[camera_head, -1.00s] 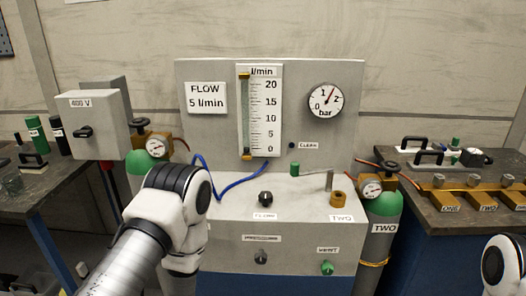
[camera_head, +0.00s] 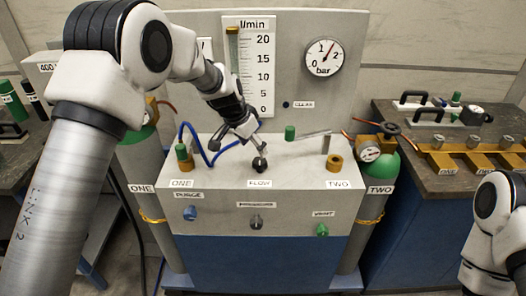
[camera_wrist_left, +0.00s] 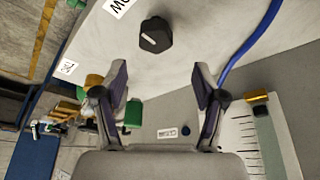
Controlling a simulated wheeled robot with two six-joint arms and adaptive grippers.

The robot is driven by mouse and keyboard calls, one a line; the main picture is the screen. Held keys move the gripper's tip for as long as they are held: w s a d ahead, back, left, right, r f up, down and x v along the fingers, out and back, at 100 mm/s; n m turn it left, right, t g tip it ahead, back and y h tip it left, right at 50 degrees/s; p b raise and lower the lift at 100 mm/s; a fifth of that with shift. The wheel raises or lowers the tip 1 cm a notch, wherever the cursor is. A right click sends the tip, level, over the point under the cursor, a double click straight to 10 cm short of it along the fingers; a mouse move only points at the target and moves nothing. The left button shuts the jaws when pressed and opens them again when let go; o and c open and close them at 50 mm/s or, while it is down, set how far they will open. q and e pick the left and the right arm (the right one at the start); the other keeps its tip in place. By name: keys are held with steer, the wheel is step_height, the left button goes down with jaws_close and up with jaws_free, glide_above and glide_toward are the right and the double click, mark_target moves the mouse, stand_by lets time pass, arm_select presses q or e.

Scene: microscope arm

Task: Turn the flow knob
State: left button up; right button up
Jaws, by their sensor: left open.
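The flow knob (camera_head: 260,164) is a small black knob on the sloped top of the grey panel, above the label FLOW (camera_head: 259,183). My left gripper (camera_head: 250,135) is just above and behind it, pointing down, apart from it as far as I can tell. In the left wrist view the knob (camera_wrist_left: 156,35) shows dark with a light pointer mark, beyond the open, empty fingers (camera_wrist_left: 161,85). The flow gauge's scale (camera_head: 261,72) stands behind; its tube is partly hidden by my left arm. My right gripper is out of view.
A blue hose (camera_head: 205,150) runs close left of the gripper. A green-ended lever (camera_head: 290,133) and brass fitting (camera_head: 334,162) stand to the right. Purge (camera_head: 190,213), middle (camera_head: 256,222) and vent (camera_head: 322,230) knobs are on the front face. Gas cylinders flank the panel.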

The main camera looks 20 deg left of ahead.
mark_target(259, 161)
arm_select(q)
steer(key=f, duration=0.1)
steer(key=f+p, duration=0.1)
steer(key=shift+s+d+f, duration=0.35)
steer(key=shift+s+d, duration=0.05)
steer(key=x, duration=0.2)
steer(key=w+x, duration=0.1)
steer(key=x, duration=0.1)
steer(key=shift+a, duration=0.1)
steer(key=shift+s+r, duration=0.35)
steer(key=shift+s, duration=0.05)
steer(key=c, duration=1.1)
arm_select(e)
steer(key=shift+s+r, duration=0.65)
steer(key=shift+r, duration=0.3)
